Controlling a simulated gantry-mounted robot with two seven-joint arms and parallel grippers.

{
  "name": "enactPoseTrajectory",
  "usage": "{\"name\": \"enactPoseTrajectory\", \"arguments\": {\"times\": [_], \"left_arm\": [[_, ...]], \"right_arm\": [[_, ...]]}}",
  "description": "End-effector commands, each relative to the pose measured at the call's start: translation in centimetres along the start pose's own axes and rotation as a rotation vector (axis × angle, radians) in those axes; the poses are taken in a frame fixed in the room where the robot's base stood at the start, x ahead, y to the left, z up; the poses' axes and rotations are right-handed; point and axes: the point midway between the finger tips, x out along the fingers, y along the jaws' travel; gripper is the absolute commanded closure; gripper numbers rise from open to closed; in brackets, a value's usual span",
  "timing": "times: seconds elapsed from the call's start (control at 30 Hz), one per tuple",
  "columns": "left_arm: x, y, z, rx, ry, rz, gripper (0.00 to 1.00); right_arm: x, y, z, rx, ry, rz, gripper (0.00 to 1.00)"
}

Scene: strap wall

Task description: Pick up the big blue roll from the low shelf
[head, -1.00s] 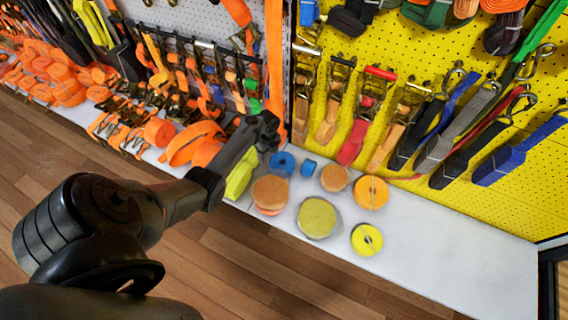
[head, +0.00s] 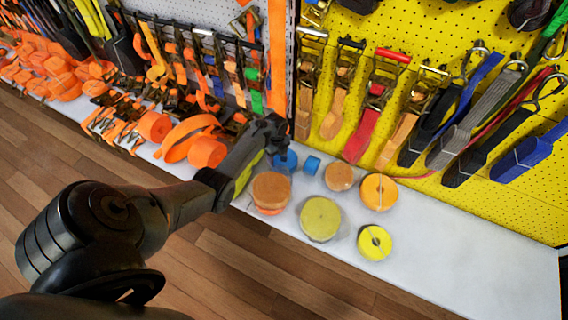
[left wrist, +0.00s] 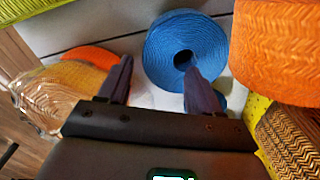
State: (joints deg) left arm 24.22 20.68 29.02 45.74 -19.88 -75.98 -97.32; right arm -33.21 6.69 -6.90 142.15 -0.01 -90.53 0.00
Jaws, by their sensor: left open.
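The big blue roll (head: 288,161) stands on the low white shelf (head: 455,247), partly covered by my left gripper (head: 275,140) in the head view. In the left wrist view the same roll (left wrist: 207,38) shows its dark centre hole, just beyond the fingertips. My left gripper (left wrist: 158,73) is open there, with nothing held between its fingers. The right finger overlaps the roll near its hole, and the left finger is to the left of the roll. I cannot tell whether either finger touches it. My right gripper is not in view.
A small blue roll (head: 312,165) is close on the right. An orange-tan roll (head: 270,188), a yellow-green roll (head: 320,217) and an orange roll (head: 378,191) stand nearby. Straps hang on the yellow pegboard (head: 480,205) behind. The shelf's right part is clear.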

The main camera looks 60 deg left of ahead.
Motion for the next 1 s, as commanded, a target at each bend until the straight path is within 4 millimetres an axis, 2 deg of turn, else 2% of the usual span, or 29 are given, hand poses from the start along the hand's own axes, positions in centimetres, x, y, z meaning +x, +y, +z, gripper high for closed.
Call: {"name": "enactPoseTrajectory", "arguments": {"times": [0.03, 0.3, 0.7, 0.77, 1.0], "left_arm": [[1.2, 0.0, -0.1, 0.001, 0.002, 0.001, 0.36], [3.9, -0.2, 0.1, 0.001, 0.001, 0.001, 0.36], [4.4, -0.2, 0.1, 0.0, 0.001, 0.001, 0.36], [4.4, -0.2, 0.1, 0.0, 0.001, 0.001, 0.43], [4.5, -0.1, 0.1, 0.0, 0.001, 0.002, 0.8]], "right_arm": [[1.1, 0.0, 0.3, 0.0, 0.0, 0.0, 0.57], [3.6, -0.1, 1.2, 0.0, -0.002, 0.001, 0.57], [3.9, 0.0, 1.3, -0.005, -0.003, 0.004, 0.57], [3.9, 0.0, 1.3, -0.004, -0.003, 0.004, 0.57], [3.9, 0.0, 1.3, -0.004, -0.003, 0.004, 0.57]]}}
